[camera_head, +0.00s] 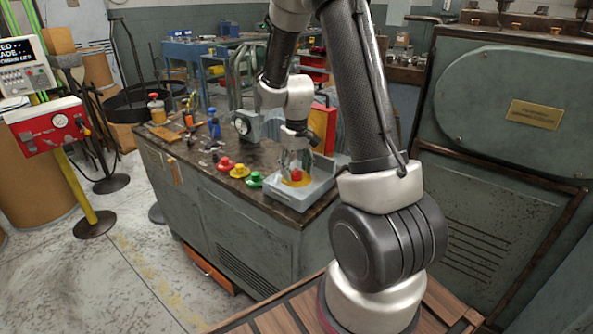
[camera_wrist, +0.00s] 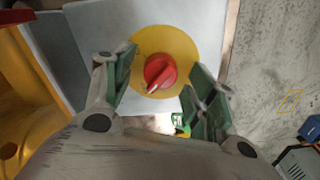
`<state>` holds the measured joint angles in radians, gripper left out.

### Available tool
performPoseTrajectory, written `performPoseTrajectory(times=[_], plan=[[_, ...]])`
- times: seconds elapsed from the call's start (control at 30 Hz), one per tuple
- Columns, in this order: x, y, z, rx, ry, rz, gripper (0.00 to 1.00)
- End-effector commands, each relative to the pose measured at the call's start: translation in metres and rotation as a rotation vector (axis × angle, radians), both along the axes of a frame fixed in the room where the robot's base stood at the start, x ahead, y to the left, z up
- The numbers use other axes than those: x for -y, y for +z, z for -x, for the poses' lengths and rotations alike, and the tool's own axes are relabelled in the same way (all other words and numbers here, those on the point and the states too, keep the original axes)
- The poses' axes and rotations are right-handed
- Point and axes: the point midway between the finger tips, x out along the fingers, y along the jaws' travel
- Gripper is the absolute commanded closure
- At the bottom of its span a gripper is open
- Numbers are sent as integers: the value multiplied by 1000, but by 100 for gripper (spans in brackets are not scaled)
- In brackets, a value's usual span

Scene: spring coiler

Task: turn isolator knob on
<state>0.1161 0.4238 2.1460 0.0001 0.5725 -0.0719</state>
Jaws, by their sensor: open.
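The isolator knob (camera_wrist: 160,73) is red with a white pointer mark and sits on a round yellow plate (camera_wrist: 181,43) on a light grey box. In the wrist view the pointer mark points to the lower left. The knob (camera_head: 297,175) also shows in the head view, on the grey box (camera_head: 318,188) at the right end of the bench. My gripper (camera_wrist: 161,82) is open, with its green-padded fingers on the left and right of the knob. I see gaps between the fingers and the knob; the height between them is hard to tell. My gripper (camera_head: 296,160) is directly over the box in the head view.
The dark bench top (camera_head: 205,168) carries red, yellow and green buttons (camera_head: 240,171), a dial gauge (camera_head: 243,126) and small tools. A red and yellow panel (camera_head: 322,127) stands just behind the box. A large green machine cabinet (camera_head: 500,110) stands at right.

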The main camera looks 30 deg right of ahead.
Motion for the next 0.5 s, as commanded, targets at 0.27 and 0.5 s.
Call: performPoseTrajectory(times=[0.27, 0.5], plan=[[0, -6, 0, 1, 0, 0, 43], [0, -6, 0, 1, 0, 0, 74]])
